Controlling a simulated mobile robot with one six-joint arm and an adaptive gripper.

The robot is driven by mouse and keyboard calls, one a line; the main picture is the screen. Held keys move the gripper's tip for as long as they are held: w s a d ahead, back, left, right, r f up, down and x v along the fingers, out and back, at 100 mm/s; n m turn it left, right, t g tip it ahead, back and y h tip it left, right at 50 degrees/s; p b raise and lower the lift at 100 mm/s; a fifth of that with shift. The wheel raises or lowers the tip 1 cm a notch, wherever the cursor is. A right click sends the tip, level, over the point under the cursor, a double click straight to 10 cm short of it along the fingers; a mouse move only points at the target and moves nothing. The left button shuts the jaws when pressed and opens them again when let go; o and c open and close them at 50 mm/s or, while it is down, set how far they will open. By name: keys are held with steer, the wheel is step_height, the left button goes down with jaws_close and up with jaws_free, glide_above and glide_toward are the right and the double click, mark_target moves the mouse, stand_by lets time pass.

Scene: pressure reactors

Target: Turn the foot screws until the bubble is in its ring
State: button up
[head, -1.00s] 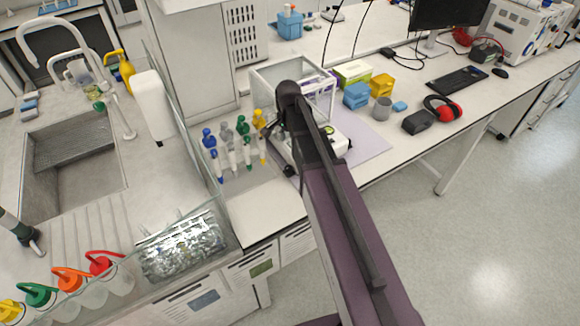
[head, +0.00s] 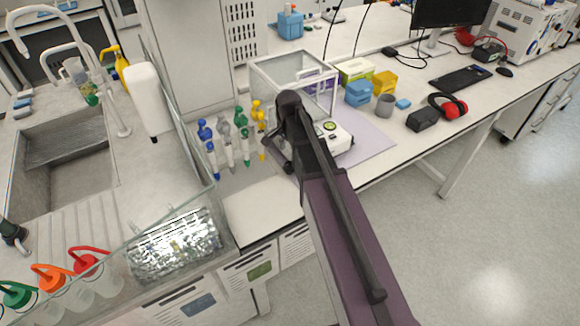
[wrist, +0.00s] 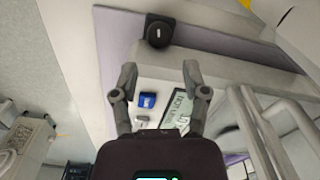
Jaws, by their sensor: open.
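The white balance (head: 344,139) with a clear draft shield (head: 262,84) stands on the bench, partly hidden by my arm. A small round green level (head: 330,126) shows on its top; the bubble is too small to place. In the wrist view, a black round foot screw (wrist: 159,32) sits at the balance's edge, beyond my fingertips. My gripper (wrist: 159,72) is open and empty, its two fingers apart, over the balance front with its display (wrist: 178,107) and blue button (wrist: 147,100). The fingers appear apart from the screw.
A lilac mat (head: 372,142) lies under the balance. Several pipettes (head: 225,135) stand close left of my arm. The bench's front edge is near.

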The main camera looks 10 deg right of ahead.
mark_target(289, 163)
steer(key=shift+f+b, duration=2.95)
steer(key=shift+f, duration=0.3)
jaws_close()
